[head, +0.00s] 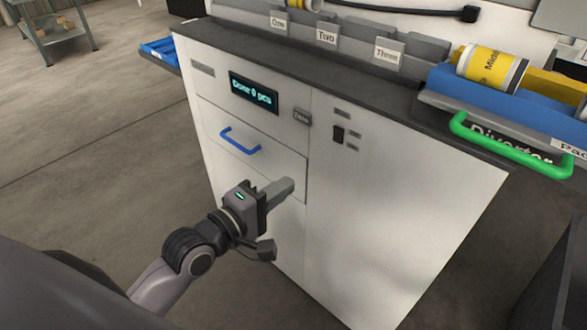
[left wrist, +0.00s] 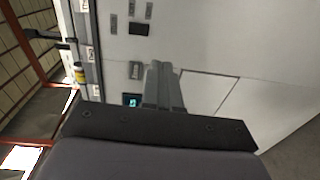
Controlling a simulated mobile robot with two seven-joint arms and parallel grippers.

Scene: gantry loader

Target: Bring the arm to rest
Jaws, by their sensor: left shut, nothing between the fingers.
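My left gripper (head: 282,188) is shut and empty. It is in front of the white cabinet (head: 400,210), below and to the right of a drawer with a blue handle (head: 240,141). In the left wrist view its fingers (left wrist: 161,75) are together, pointing at the cabinet front with nothing between them. I cannot tell the exact gap between the fingertips and the cabinet. My right gripper is not in view.
The cabinet front has a lit display (head: 253,93) and a dark switch (head: 338,134). On top are labelled slots and a yellow canister (head: 490,68). A green handle (head: 510,160) juts out at right. A blue tray (head: 160,50) sticks out at left. Open floor lies left.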

